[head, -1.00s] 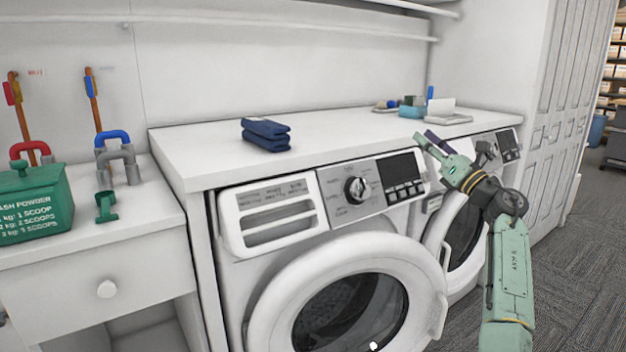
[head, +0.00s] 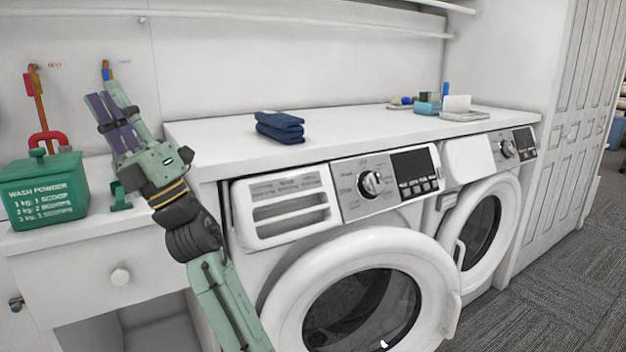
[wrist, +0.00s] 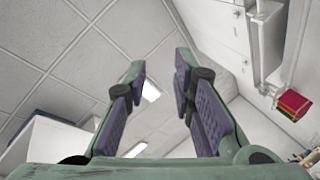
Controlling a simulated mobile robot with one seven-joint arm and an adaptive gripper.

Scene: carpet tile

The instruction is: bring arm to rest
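My gripper (head: 117,118) is raised at the left of the head view, fingers pointing up, in front of the wall and the left counter. In the wrist view my gripper (wrist: 163,90) shows its two purple-padded fingers apart, with nothing between them. Beyond the fingers are ceiling panels and lights. My green arm runs up from the bottom of the head view, in front of the left counter's edge and the near washer's left side.
A green wash powder box (head: 45,190) and a green scoop (head: 121,196) stand on the left counter (head: 60,238), close to my gripper. Folded blue cloth (head: 280,127) lies on the worktop (head: 345,130) above two front-loading machines. The near machine's round door (head: 440,262) stands ajar.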

